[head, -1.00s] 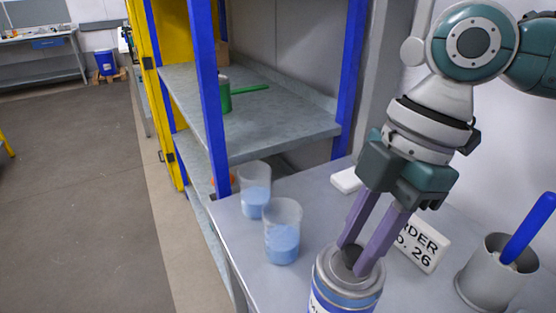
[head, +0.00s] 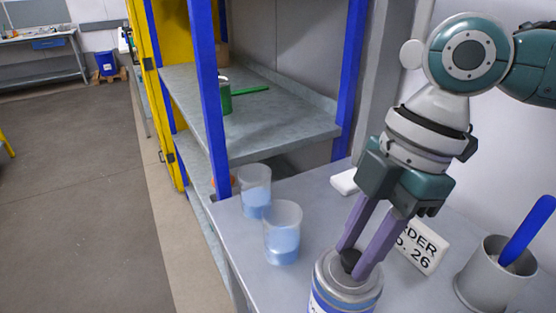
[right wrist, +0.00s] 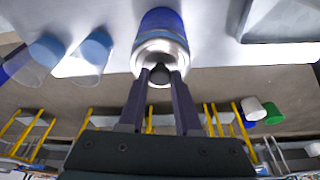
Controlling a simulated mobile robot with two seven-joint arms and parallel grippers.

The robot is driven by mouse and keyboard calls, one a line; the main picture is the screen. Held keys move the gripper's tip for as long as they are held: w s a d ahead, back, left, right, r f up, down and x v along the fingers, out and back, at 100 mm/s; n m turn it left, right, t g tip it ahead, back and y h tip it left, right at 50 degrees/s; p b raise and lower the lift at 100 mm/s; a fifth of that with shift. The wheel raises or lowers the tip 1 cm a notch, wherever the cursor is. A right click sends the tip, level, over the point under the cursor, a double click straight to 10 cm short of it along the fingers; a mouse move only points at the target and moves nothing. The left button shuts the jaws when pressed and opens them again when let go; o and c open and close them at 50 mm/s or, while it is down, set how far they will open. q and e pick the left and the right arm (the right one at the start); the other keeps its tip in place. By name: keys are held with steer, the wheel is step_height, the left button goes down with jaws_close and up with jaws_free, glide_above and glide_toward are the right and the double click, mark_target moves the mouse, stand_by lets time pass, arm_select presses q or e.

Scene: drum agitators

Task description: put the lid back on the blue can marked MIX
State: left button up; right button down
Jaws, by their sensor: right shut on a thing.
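The blue can (head: 331,303) stands at the near edge of the grey bench, its lower part cut off by the frame; only the top of its label shows. A round silver lid (head: 328,272) with a black knob (head: 350,260) sits over the can's mouth and looks level. Whether it is fully seated I cannot tell. My right gripper (head: 353,262) points down, shut on the knob. In the right wrist view the fingers (right wrist: 160,77) hold the dark knob over the silver top, with the blue can body (right wrist: 161,22) beyond. My left gripper is not in view.
Two clear beakers with blue contents (head: 283,245) (head: 255,197) stand left of the can. A numbered sign (head: 422,247) is behind it. A grey cup (head: 482,285) with a blue-handled tool is at right. A blue shelf post (head: 207,100) rises at left.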

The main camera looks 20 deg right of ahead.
steer(key=shift+p, duration=0.35)
stand_by(0.3)
stand_by(0.4)
steer(key=shift+c, duration=0.2)
jaws_free()
steer(key=shift+r, duration=0.1)
stand_by(0.3)
step_height(320, 180, up, 2)
steer(key=p, duration=0.3)
steer(key=shift+r, duration=0.2)
step_height(320, 180, up, 3)
steer(key=p, duration=0.3)
steer(key=shift+r+p, duration=0.15)
steer(key=shift+p, duration=0.25)
steer(key=shift+a+r+p, duration=0.1)
steer(key=shift+r+p, duration=0.35)
steer(key=shift+p, duration=0.1)
steer(key=shift+s+a, duration=0.1)
